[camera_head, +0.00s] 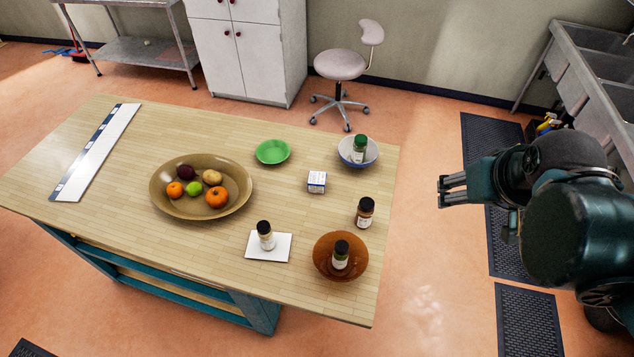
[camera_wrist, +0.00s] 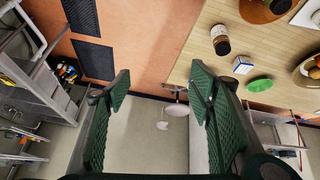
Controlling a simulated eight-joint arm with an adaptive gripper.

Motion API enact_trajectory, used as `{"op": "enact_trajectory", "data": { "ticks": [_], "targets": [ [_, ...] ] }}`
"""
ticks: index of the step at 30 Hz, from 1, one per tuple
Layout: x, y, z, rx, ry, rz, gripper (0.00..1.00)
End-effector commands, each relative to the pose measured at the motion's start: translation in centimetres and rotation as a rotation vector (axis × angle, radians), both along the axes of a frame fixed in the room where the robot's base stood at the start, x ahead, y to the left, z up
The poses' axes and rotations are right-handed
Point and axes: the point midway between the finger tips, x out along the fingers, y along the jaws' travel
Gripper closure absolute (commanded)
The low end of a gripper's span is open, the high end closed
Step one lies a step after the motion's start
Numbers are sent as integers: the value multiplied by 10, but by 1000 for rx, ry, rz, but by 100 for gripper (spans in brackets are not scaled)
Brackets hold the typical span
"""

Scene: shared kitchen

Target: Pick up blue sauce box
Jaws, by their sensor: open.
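A small white box with blue markings (camera_head: 317,182) stands on the wooden table (camera_head: 120,170), right of the table's middle; it is the only box with blue that I see. It also shows in the wrist view, upper right (camera_wrist: 243,65). My gripper (camera_head: 445,191) is beyond the right edge of the table, in the air, well apart from the box. In the wrist view its two green ridged fingers (camera_wrist: 158,85) are spread wide with nothing between them.
Near the box are a green bowl (camera_head: 272,151), a blue-rimmed bowl (camera_head: 344,150) with a green bottle, a brown bottle (camera_head: 365,213), and an orange-brown bowl (camera_head: 322,264) with a bottle. A large fruit bowl (camera_head: 240,185) stands left. Bare tabletop surrounds the box.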

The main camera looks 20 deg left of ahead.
Motion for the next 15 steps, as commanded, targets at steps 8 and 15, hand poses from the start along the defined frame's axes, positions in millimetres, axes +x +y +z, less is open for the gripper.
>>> {"op": "enact_trajectory", "data": {
  "ticks": [8,15],
  "targets": [
    [32,29,2,-57,51,144,47],
    [59,56,-2,-104,93,271,47]
  ]
}}
